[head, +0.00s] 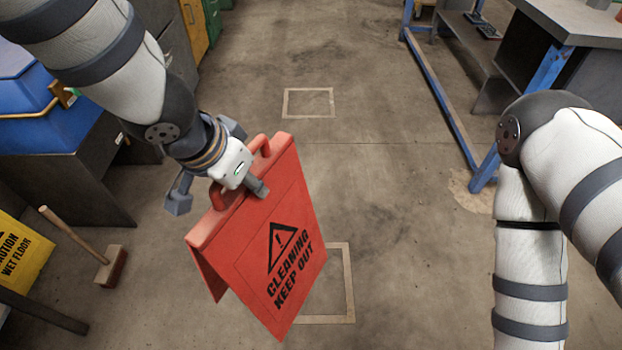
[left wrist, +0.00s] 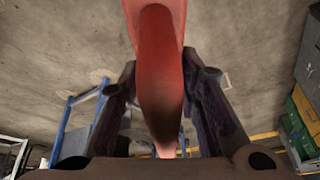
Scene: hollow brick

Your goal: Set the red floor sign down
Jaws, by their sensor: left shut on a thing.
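The red floor sign (head: 283,235) reads "CLEANING KEEP OUT" with a warning triangle. It hangs from my left gripper (head: 225,190) in the middle of the head view, its two panels spread a little at the bottom. My left gripper is shut on the handle at the sign's top. In the left wrist view the red handle (left wrist: 160,70) stands between the two fingers. The sign covers part of a taped square (head: 349,285) on the floor; I cannot tell how high its lower edge is. My right gripper is out of view.
A second taped square (head: 308,90) lies farther off on open concrete. A blue-legged workbench (head: 560,65) stands at right.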

